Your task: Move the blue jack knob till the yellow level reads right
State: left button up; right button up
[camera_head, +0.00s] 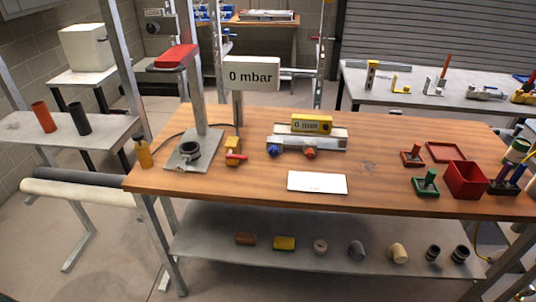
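The yellow level (311,124) lies on top of a grey metal fixture (345,142) on the wooden workbench. Its pale display carries small text that is too small to read surely. The blue jack knob (276,151) is at the front left of the fixture, below the level's left end. An orange-red knob (310,153) is at the front of the fixture, to the right of the blue one. Neither of my grippers is in view, and nothing touches the knobs or the level.
A sign (251,74) reading "0 mbar" stands behind the fixture's left. A red-handled valve (234,152) is left of the blue knob. A white sheet (317,182) lies in front. A red box (465,180) and coloured stands are at right. The bench's front left is clear.

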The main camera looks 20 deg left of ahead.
aim_at(274, 150)
jog(key=i+l+u, duration=0.1)
jog(key=u, duration=0.25)
jog(key=l+u, duration=0.55)
jog(key=u, duration=0.2)
jog(key=i, duration=0.05)
